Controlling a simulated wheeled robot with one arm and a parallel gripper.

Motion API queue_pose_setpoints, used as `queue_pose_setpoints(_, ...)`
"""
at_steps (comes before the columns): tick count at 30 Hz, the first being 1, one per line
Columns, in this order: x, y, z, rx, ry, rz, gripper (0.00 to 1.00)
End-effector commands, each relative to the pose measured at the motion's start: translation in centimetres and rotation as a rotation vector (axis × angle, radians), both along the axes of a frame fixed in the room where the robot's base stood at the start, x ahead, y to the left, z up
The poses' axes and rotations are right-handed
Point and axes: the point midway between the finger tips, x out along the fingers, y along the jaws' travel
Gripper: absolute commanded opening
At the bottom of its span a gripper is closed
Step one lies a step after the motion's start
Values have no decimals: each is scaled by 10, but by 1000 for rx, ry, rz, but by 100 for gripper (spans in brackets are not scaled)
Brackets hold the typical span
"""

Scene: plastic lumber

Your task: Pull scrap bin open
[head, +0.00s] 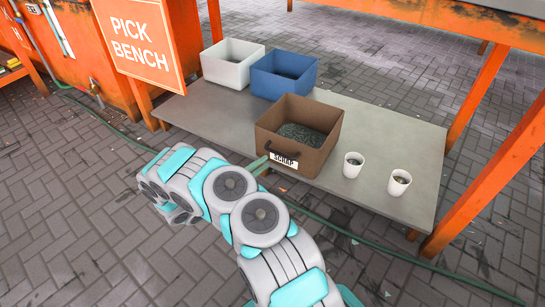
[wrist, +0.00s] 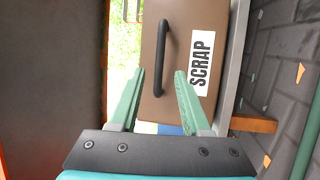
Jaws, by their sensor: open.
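The scrap bin (head: 313,163) is a brown open box with grey-green bits inside, standing on the low grey shelf (head: 388,128). Its front bears a dark handle and a white SCRAP label (head: 284,160). In the wrist view the bin front (wrist: 182,22) fills the upper middle, with the black bar handle (wrist: 160,60) left of the label (wrist: 201,48). My gripper (wrist: 158,74) is open and empty, its green fingers on either side of the handle's lower end in the picture. Contact is not clear. In the head view my arm mostly hides the gripper; a green finger shows by the bin front.
A blue bin (head: 283,85) and a white bin (head: 222,72) stand behind the scrap bin. Two white cups (head: 352,170) (head: 397,188) stand to its right. Orange posts (head: 500,170) and the PICK BENCH sign (head: 140,42) flank the shelf. Paved floor in front is open, crossed by a green hose.

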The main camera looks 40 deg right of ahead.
Motion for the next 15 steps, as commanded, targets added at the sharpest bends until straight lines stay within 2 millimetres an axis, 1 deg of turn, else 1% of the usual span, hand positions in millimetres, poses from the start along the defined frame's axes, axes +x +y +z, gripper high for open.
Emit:
queue_pose_setpoints(5,0,-18,3,0,-2,-1,47)
queue_pose_setpoints(9,-1,-40,7,1,-2,-3,47)
queue_pose_setpoints(15,0,-65,11,1,-3,-1,47)
